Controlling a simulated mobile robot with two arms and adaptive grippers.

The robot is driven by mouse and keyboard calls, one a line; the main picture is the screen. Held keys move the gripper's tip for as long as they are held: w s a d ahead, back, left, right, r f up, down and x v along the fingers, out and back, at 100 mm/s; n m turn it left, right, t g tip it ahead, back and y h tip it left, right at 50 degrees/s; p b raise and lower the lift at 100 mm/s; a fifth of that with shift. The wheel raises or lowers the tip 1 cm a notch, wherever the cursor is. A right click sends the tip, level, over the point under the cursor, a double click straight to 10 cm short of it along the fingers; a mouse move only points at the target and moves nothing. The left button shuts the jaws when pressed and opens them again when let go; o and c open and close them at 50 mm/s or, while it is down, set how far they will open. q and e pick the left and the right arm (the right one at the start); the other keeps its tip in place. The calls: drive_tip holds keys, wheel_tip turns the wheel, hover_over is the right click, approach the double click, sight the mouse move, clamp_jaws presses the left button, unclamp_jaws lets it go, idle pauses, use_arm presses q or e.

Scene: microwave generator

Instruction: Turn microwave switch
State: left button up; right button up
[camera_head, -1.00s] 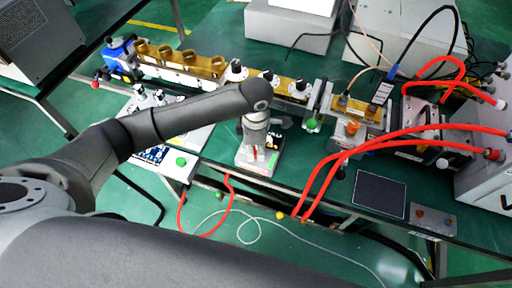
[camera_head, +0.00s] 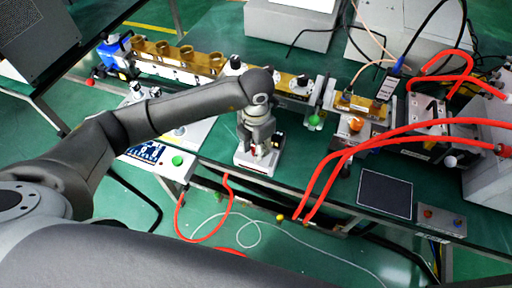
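My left gripper (camera_head: 260,145) points down at a small white device (camera_head: 250,160) on the front edge of the green bench. The device has a dark and red upper part, mostly covered by the gripper. The fingertips are too small and hidden to show whether they are open, shut or touching the device. Which part is the microwave switch is not clear, as no label can be read. A brass waveguide row (camera_head: 205,66) runs behind, with a black-topped knob (camera_head: 235,63) on it. My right gripper is not in view.
A white instrument box (camera_head: 172,172) with a display and green button stands left of the gripper. Red cables (camera_head: 335,165) loop across the bench on the right. A dark panel (camera_head: 385,194) lies at the right front. Grey boxes (camera_head: 290,25) stand at the back.

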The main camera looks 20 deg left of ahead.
use_arm(q)
drive_tip(key=shift+n+b, duration=0.3)
drive_tip(key=shift+n, duration=0.9)
drive_tip(key=shift+r, duration=0.1)
drive_tip(key=o, duration=1)
wheel_tip(320, 180, up, 12)
drive_tip(key=shift+d, duration=0.1)
